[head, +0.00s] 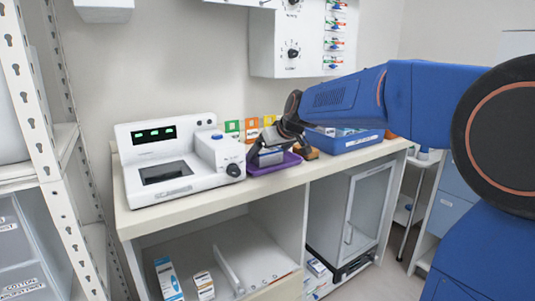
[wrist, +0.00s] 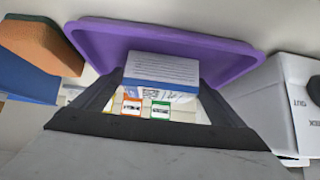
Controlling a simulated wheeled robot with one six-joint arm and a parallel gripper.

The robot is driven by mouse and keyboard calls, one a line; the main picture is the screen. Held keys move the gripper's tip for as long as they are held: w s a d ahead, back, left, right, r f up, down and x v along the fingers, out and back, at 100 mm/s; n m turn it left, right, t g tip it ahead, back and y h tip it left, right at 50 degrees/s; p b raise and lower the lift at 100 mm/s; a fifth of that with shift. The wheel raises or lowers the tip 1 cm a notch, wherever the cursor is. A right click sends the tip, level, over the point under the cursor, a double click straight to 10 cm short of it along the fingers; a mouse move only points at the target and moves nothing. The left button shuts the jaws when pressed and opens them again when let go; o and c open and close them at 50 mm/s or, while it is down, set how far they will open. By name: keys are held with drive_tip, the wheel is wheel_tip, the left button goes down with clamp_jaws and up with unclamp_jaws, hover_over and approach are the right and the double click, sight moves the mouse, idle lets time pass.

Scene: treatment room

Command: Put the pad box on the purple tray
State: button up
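The pad box (wrist: 162,68) is white with a blue band and small print on its face. My gripper (wrist: 161,84) has one dark finger against each side of it, and the box sits between the fingertips. The purple tray (wrist: 235,62) shows behind the box in the wrist view. In the head view, the purple tray (head: 263,172) lies on the counter, and my gripper (head: 270,146) is over it, pointing down. The box (head: 271,158) shows partly there, at the tray, with fingers hiding some of it. I cannot tell whether its underside touches the tray.
A white device (head: 165,166) stands left of the tray on the counter (head: 200,207). A blue bin (head: 350,143) with boxes stands to the right. An orange-brown block (wrist: 38,45) lies beside the tray. Coloured cards (head: 252,126) stand behind. A shelf rack (head: 32,110) stands far left.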

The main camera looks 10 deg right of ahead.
drive_tip(key=shift+s+r, duration=0.1)
drive_tip(key=shift+r, duration=0.15)
drive_tip(key=v, duration=1.2)
drive_tip(key=s+d+f+m+g+h, duration=0.1)
drive_tip(key=s+f, duration=0.7)
drive_tip(key=s, duration=0.3)
drive_tip(key=s+d+f+m+g+h, duration=0.1)
drive_tip(key=s+d+f, duration=0.1)
drive_tip(key=s+f, duration=0.6)
drive_tip(key=s+d+f+m+g, duration=0.1)
drive_tip(key=s+f, duration=0.8)
drive_tip(key=s, duration=0.7)
drive_tip(key=shift+d+m+g+h, duration=0.3)
drive_tip(key=shift+g+h, duration=0.1)
